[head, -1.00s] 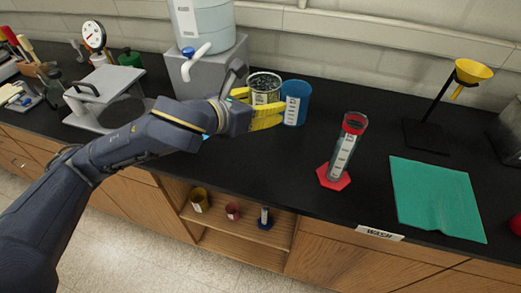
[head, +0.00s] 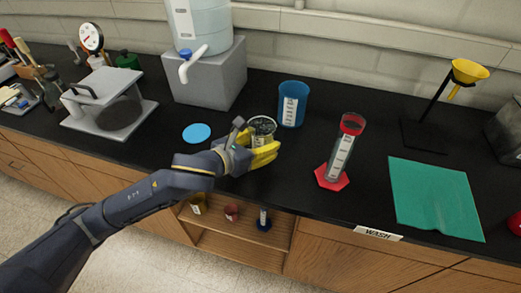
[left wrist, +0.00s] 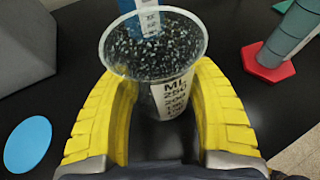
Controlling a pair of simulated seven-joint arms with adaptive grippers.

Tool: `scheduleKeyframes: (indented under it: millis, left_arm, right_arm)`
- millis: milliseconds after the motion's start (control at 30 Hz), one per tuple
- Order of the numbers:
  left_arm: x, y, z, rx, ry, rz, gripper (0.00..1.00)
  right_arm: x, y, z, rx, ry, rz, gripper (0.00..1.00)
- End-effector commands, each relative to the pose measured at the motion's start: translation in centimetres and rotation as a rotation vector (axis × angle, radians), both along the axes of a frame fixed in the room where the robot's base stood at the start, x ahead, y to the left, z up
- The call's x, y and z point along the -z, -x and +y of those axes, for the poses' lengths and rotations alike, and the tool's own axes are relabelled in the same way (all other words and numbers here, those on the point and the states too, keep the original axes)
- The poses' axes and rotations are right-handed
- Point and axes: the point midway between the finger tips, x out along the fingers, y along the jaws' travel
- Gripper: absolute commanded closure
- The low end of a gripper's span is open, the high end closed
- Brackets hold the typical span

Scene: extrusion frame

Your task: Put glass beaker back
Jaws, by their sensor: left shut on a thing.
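The clear glass beaker (head: 262,127) with white markings is between the yellow fingers of my left gripper (head: 262,155), near the front of the black counter. In the left wrist view the fingers (left wrist: 160,125) close around both sides of the beaker (left wrist: 152,50), its rim facing the camera. I cannot tell whether its base touches the counter. Below the counter edge an open wooden shelf (head: 245,246) holds a yellow cup (head: 197,204), a red cup (head: 232,212) and a small blue-based cylinder (head: 264,220). My right gripper is not in view.
A blue beaker (head: 292,103) stands just behind the glass beaker. A red-based graduated cylinder (head: 340,150) stands to the right, beside a green mat (head: 437,200). A blue disc (head: 197,133) lies to the left, before a grey block (head: 212,75) with a water jug.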

Motion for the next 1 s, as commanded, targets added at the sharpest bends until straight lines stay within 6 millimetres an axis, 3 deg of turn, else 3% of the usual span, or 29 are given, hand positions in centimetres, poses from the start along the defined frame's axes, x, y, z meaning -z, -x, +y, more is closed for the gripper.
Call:
scheduleKeyframes:
  millis: [300,767,800,1000]
  left_arm:
    - [3.1,0.0,0.0,-0.001,0.000,0.001,0.73]
    - [3.5,0.0,0.0,0.000,-0.001,0.001,0.73]
    - [3.6,0.0,0.0,0.000,-0.001,0.001,0.38]
    - [3.6,0.0,0.0,0.000,-0.001,0.001,0.18]
  right_arm:
    - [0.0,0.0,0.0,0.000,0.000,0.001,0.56]
    - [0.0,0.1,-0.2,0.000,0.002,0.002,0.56]
    - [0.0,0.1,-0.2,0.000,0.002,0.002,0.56]
    - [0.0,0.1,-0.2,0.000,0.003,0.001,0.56]
